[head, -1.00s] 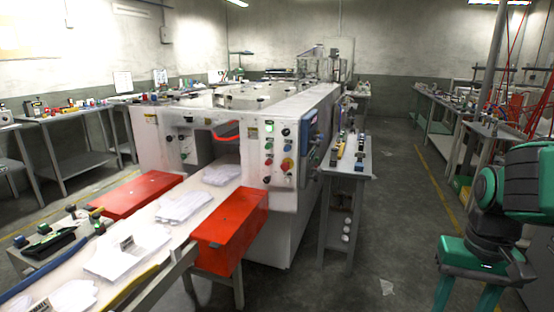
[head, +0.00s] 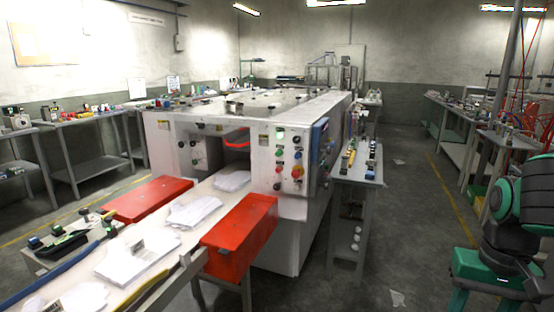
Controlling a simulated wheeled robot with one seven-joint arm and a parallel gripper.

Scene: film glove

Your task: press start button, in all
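The control panel (head: 288,160) is on the white machine's front face, right of its opening. It carries several small round buttons: a green one (head: 279,152) at the upper left, others in red, blue and black, and a larger red one on yellow (head: 297,171). No label is readable, so I cannot tell which is the start button. My gripper (head: 498,300) is at the lower right, pointing down, its green fingers spread apart and the tips cut off by the frame edge. It appears empty and is well away from the panel.
A white conveyor (head: 200,212) with paper or glove stacks runs into the white machine (head: 310,235). Red boxes (head: 240,235) (head: 148,198) flank it. A narrow grey table (head: 357,172) stands right of the machine. Open grey floor (head: 405,215) lies between it and the right benches.

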